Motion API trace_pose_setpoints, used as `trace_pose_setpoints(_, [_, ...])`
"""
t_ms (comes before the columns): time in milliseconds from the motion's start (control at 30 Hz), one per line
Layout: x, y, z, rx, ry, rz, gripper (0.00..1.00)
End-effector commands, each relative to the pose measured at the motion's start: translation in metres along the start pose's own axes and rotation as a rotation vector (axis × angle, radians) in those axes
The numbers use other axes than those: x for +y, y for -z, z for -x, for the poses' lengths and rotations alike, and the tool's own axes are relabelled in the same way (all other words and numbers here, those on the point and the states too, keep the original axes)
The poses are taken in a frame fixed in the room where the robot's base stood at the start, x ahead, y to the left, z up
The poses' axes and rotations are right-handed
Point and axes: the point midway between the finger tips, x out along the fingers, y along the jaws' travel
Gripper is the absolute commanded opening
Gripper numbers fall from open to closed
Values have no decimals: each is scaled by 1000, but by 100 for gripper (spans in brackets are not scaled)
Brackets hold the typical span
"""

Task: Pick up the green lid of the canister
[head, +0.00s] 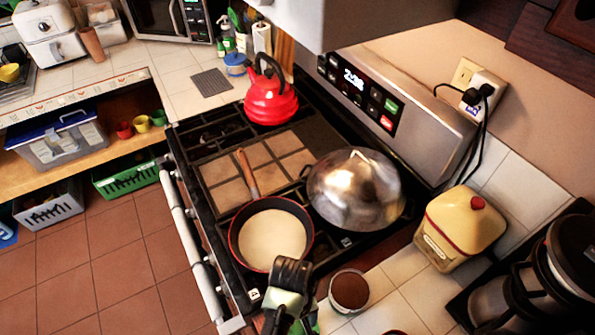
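My gripper (288,280) shows at the bottom centre, in front of the pan's near edge and left of a small round cup (349,290) with a brown top. Whether its fingers are open or shut is not clear. A bit of green (311,323) shows just below and right of my gripper, at the bottom edge. It is mostly hidden by my arm, and I cannot tell whether it is a lid. A cream canister (438,245) with a yellow lid (463,218) and red knob stands on the counter right of the stove. No lid in clear view is green.
A coffee maker (570,270) stands at the right. Cords hang from the wall outlet (485,95). Some tiled counter is bare near the cup.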

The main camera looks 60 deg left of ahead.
Motion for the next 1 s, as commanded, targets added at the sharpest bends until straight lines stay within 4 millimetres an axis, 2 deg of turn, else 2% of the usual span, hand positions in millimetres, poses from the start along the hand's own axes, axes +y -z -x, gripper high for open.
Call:
trace_pose_setpoints(133, [0,0,-13,0,0,-1,74])
trace_pose_setpoints(367, [0,0,-15,1,0,-1,74])
trace_pose_setpoints(467, [0,0,-15,1,0,-1,60])
trace_pose_setpoints(800, [0,0,-15,1,0,0,0])
trace_pose_setpoints(1000, [0,0,-14,1,-1,0,0])
